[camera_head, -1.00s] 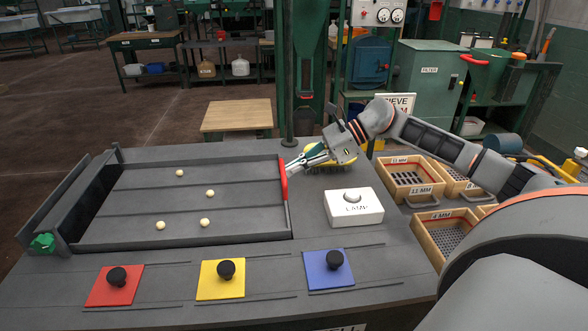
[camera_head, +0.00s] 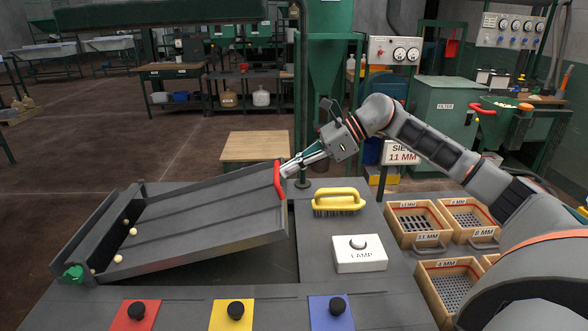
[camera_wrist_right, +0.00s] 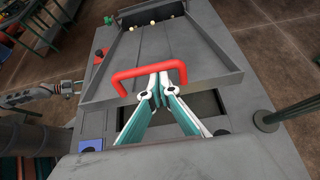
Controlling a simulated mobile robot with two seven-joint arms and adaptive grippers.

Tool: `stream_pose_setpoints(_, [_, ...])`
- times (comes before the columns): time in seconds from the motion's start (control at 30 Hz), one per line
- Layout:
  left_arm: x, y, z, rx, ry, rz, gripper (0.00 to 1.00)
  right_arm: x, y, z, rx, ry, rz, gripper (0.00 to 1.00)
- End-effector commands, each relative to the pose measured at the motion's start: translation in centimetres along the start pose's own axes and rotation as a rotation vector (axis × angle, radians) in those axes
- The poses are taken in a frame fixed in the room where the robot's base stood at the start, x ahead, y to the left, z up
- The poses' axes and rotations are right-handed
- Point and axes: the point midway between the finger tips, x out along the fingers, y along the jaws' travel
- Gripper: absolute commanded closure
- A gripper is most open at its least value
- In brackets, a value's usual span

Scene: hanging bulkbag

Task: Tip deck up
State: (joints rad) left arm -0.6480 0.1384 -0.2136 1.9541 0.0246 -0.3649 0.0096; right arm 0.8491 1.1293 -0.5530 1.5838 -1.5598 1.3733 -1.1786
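The grey deck (camera_head: 205,215) is tilted, its right end raised above the table and its left end low. A red handle (camera_head: 279,180) stands on the raised end; it also shows in the right wrist view (camera_wrist_right: 148,77). My right gripper (camera_head: 292,167) is at the handle, and in the right wrist view its fingertips (camera_wrist_right: 153,90) are close together around the handle's bar. Several pale balls (camera_head: 133,231) lie along the low left end of the deck.
A yellow-handled brush (camera_head: 338,198) and a white lamp box (camera_head: 360,253) are on the table right of the deck. Sieve boxes (camera_head: 420,222) stand at right.

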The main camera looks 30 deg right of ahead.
Motion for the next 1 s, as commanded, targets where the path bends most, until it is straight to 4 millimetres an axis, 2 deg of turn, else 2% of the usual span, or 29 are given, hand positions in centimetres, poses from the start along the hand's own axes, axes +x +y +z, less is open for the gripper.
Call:
stream_pose_setpoints(0.03, [-0.1, -0.1, -0.2, 0.001, 0.001, -0.001, 0.57, -1.0, 0.1, 3.1, -0.033, -0.055, -0.011, 1.0])
stream_pose_setpoints(0.17, [-0.3, -0.2, -0.4, 0.005, 0.003, -0.002, 0.57, -1.0, 0.1, 3.2, -0.034, -0.055, -0.011, 1.0])
stream_pose_setpoints(0.37, [-0.3, -0.2, -0.6, 0.005, 0.005, -0.003, 0.57, -2.7, 0.0, 2.7, -0.031, -0.048, -0.012, 1.0])
stream_pose_setpoints(0.7, [-0.2, -0.2, -0.5, 0.004, 0.005, -0.003, 0.57, -9.2, -0.3, 0.6, -0.008, -0.02, -0.009, 1.0])
stream_pose_setpoints(0.9, [-0.1, -0.2, -0.5, 0.004, 0.005, -0.002, 0.57, -11.8, -0.3, -0.3, 0.0, -0.01, -0.003, 1.0])
stream_pose_setpoints(1.0, [-0.1, -0.2, -0.4, 0.004, 0.005, -0.002, 0.57, -12.4, -0.3, -0.5, 0.002, -0.008, -0.001, 1.0])
